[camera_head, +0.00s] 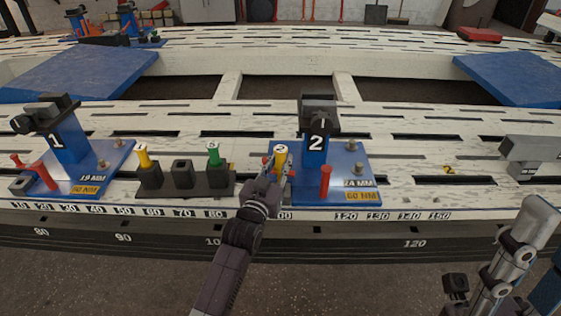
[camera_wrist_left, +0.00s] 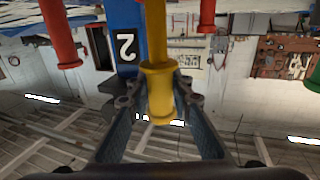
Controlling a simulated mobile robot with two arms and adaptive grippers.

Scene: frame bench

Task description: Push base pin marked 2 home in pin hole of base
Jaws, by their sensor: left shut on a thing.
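The base pin marked 2 (camera_head: 281,152) is yellow and stands upright at the left front of the blue base (camera_head: 350,188), beside the upright block marked 2 (camera_head: 314,150). My left gripper (camera_head: 277,172) is shut on it. In the left wrist view the yellow pin (camera_wrist_left: 159,80) shows between the fingers, its collared head towards the gripper and its shaft running out at the top edge. The pin hole is hidden, so I cannot tell how deep the pin sits.
A red pin (camera_head: 325,180) stands at the base's front. Left is a black holder (camera_head: 187,186) with a yellow pin (camera_head: 143,156) and a green pin (camera_head: 214,154). Further left is the base marked 1 (camera_head: 98,172).

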